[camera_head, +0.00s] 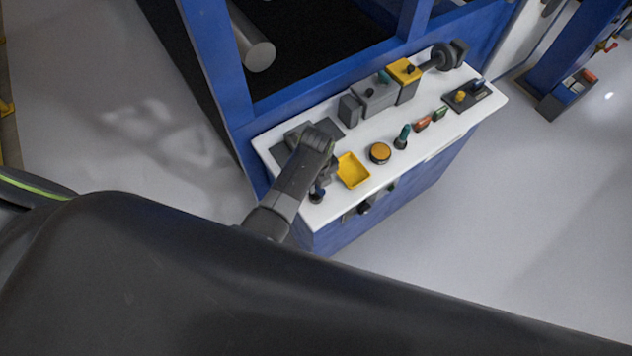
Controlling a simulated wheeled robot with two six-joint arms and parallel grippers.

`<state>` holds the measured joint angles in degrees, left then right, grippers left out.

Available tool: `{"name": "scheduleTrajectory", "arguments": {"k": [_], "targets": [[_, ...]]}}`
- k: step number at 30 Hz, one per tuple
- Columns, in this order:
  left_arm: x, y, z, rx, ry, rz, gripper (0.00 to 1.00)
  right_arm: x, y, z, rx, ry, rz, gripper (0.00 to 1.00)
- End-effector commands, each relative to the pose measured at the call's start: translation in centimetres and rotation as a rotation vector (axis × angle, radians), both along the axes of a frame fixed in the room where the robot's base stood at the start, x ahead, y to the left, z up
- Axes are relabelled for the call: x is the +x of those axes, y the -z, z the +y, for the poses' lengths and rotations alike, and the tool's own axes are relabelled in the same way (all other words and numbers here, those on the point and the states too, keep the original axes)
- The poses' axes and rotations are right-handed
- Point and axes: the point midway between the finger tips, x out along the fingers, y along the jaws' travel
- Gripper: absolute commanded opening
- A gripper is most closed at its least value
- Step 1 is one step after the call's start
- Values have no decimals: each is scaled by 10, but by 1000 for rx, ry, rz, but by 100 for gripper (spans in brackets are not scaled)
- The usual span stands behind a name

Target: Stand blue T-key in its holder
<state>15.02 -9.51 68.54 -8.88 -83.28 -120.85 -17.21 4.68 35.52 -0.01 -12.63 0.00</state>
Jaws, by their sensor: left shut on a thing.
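My left gripper (326,180) is over the left front part of the white bench top (290,207), seen from above and largely covered by its own wrist. It is shut on the blue T-key (318,188), of which only a small dark-blue part shows below the fingers. A small dark round holder (316,197) stands near the bench's front edge, right under the key. I cannot tell whether the key's lower end is inside the holder or just above it. My right gripper is not in view.
A yellow tray (352,171) lies close right of the gripper. Further right are an orange-topped round thing (380,152) and a teal-handled piece (403,132) standing in a dark base. Grey and yellow boxes (404,75) line the back, below the blue machine frame (330,72).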

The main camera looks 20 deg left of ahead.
Motion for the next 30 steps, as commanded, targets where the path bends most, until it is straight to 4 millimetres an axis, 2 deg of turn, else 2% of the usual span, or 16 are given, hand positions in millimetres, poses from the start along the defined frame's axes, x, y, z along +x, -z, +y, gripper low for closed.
{"name": "scheduleTrajectory", "arguments": {"k": [12, 13, 18, 24, 28, 30], "targets": [[1, 2, 0, 0, 0, -1, 0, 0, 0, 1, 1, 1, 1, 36], [0, 2, 0, 0, 0, -1, 22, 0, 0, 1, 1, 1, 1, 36], [0, 2, 0, -1, 0, -1, 43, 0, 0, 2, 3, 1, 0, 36], [0, 3, 0, 0, 0, 0, 44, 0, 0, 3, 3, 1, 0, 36], [0, 3, 0, 0, 0, 0, 61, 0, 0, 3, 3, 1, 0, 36], [0, 3, 0, 0, 0, 0, 61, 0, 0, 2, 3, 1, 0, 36]]}}
